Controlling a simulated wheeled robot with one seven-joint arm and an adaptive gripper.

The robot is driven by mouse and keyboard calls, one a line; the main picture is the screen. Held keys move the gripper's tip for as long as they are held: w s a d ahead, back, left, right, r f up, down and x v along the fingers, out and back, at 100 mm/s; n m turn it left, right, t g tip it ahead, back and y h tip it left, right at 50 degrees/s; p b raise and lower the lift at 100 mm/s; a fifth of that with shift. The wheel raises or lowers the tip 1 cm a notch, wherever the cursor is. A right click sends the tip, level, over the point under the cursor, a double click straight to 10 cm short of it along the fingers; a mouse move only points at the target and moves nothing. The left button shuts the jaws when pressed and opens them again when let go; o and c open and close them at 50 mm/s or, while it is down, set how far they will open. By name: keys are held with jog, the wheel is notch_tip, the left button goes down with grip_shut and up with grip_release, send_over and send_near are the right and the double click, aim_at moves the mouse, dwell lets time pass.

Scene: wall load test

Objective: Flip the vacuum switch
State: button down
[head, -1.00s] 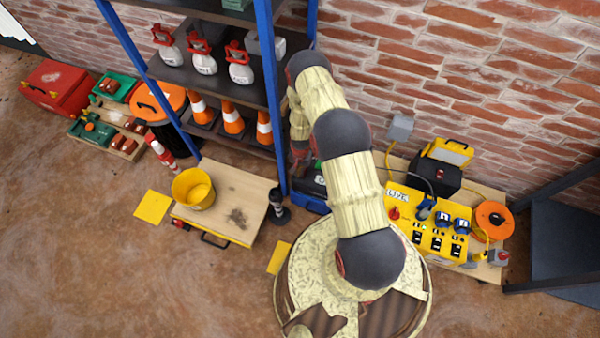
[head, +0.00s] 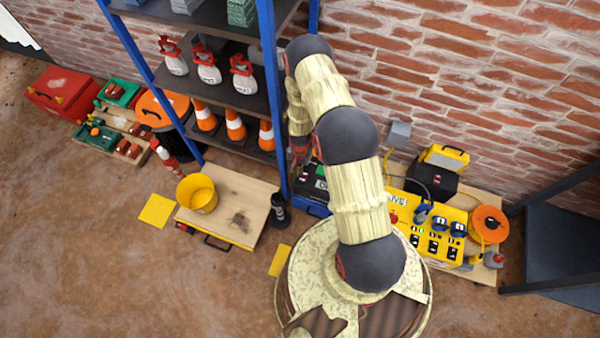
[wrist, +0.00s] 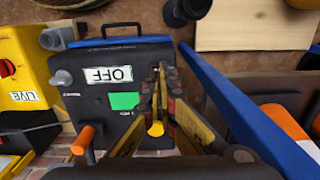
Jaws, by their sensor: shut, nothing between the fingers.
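A dark unit (wrist: 130,60) with a white OFF label (wrist: 108,75) and a green patch (wrist: 124,101) fills the middle of the wrist view, upside down. A lever with an orange grip (wrist: 83,138) stands at its lower left; which part is the vacuum switch I cannot tell. A small yellow round part (wrist: 156,128) shows between my finger linkages. My gripper (wrist: 162,72) is shut and empty, its tips over the right part of the unit; contact cannot be judged. In the head view the unit (head: 316,182) is partly hidden behind my arm.
A blue shelf post (wrist: 240,105) runs close to the right of my gripper. A yellow LIVE panel (wrist: 20,75) is at the left; it also shows in the head view (head: 428,236). A wooden-topped box with a yellow bucket (head: 197,193) is left of the unit. A brick wall (head: 430,60) stands behind.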

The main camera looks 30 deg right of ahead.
jog(key=r, duration=0.3)
jog(key=shift+s+a, duration=0.25)
dwell(0.4)
